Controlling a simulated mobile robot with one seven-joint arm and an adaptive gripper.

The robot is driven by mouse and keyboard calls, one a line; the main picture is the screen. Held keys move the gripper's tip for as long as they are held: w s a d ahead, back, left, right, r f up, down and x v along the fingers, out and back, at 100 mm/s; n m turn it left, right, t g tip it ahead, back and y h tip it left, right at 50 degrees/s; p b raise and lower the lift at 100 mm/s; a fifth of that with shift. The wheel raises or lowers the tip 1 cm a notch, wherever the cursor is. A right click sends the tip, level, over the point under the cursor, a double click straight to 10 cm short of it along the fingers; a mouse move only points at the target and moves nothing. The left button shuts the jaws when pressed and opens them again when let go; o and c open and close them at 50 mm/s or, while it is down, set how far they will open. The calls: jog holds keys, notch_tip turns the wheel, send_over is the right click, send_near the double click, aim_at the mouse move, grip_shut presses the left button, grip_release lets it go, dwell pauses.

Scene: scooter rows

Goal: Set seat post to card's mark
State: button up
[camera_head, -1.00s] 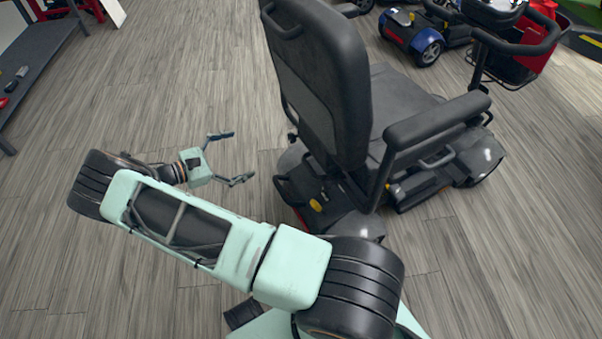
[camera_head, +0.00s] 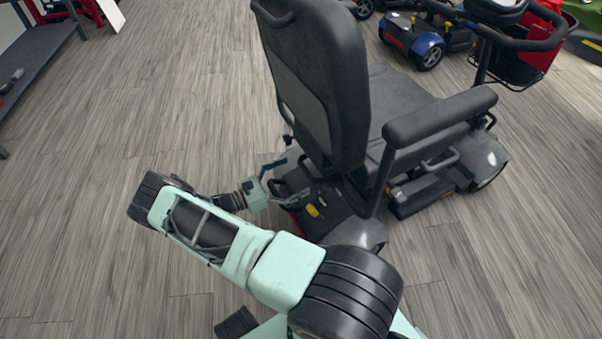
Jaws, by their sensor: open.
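The grey and black mobility scooter stands right of centre with its seat back (camera_head: 325,85) toward me. Its seat (camera_head: 400,100) shows beyond the backrest. The seat post under the seat is hidden by the backrest and rear body. I cannot make out a card or a mark. My gripper (camera_head: 296,178) is open and empty, its fingers pointing right at the scooter's rear, just left of the lower backrest. I cannot tell whether the fingers touch the scooter. A small yellow part (camera_head: 312,210) shows on the rear body below the fingers.
An armrest (camera_head: 440,117) juts out on the scooter's right. A dark shelf (camera_head: 35,65) stands at the far left. The wooden floor (camera_head: 170,100) between is clear.

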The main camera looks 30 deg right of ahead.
aim_at(307, 159)
jog(key=shift+d, duration=1.3)
jog(key=c, duration=1.6)
notch_tip(307, 159, up, 6)
jog(key=shift+f+p, duration=0.15)
jog(key=shift+p, duration=0.95)
jog(key=shift+c, duration=0.4)
jog(key=shift+d+f, duration=0.1)
jog(key=o, duration=1.7)
jog(key=shift+d+f, duration=0.1)
jog(key=shift+f, duration=0.1)
jog(key=shift+a, duration=0.2)
